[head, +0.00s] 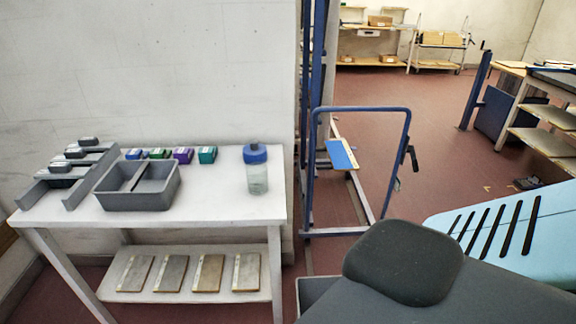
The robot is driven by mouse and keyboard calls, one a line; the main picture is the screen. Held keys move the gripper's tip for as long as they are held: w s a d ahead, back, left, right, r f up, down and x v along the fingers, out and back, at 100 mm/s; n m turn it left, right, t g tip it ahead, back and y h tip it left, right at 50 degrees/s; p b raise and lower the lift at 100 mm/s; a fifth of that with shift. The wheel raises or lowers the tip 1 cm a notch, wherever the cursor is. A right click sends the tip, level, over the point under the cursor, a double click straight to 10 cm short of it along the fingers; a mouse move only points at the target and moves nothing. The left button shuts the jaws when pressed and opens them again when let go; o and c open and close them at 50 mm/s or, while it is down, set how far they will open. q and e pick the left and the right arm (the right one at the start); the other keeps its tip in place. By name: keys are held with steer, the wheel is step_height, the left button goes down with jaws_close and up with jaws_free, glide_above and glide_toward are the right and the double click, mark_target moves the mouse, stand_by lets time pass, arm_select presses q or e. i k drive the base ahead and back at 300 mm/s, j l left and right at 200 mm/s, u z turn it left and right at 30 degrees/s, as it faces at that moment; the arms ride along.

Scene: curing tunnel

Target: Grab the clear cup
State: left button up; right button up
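A clear cup (257,179) with a blue lid stands upright on the white table (215,205), near its right end. Its see-through body and lid are in plain view, with nothing in front of them. Neither of my grippers shows in the head view.
A grey divided bin (146,204) and a grey rack (78,195) stand on the table's left part. Several small coloured boxes (183,155) line the back by the wall. The tabletop around the cup is clear. A blue metal frame (311,180) stands right of the table.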

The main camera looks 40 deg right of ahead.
mark_target(257, 172)
steer(key=i+z, duration=0.15)
steer(key=z, duration=0.25)
steer(key=i+j+z, duration=0.1)
steer(key=z, duration=0.35)
steer(key=i+j+z, duration=0.15)
steer(key=z, duration=0.25)
steer(key=i+j+z, duration=0.1)
steer(key=z, duration=0.35)
steer(key=j+z, duration=0.25)
steer(key=z, duration=0.15)
steer(key=i+j+z, duration=0.1)
steer(key=z, duration=0.3)
steer(key=i+j+z, duration=0.1)
steer(key=j+z, duration=0.45)
steer(key=j, duration=0.2)
steer(key=k+l+u, duration=0.2)
steer(key=u, duration=0.2)
steer(key=i+j+z, duration=0.15)
steer(key=z, duration=0.25)
steer(key=i+j, duration=0.05)
steer(key=i, duration=0.05)
